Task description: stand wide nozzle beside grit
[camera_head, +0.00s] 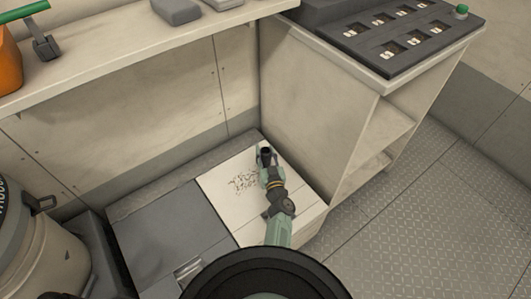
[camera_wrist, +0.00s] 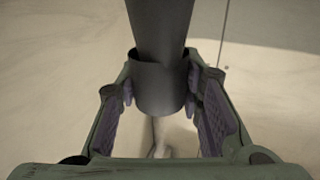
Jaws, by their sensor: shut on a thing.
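My gripper (camera_head: 266,165) is over the right part of a white panel (camera_head: 215,187), just right of the scattered dark grit (camera_head: 242,183). In the wrist view my gripper (camera_wrist: 160,95) is shut on a dark grey nozzle (camera_wrist: 162,35), with a finger pad on each side of its round collar. The rest of the nozzle runs up past the top edge of that view. In the head view the nozzle is small and dark at the gripper's tip, and I cannot tell whether it touches the panel. The grit does not show clearly in the wrist view.
A cabinet with open shelves (camera_head: 370,165) stands close to the right of the panel. A grey hatch (camera_head: 165,232) adjoins the panel on the left. A bench top (camera_head: 130,58) runs above the back wall. A pale drum (camera_head: 45,250) stands at far left.

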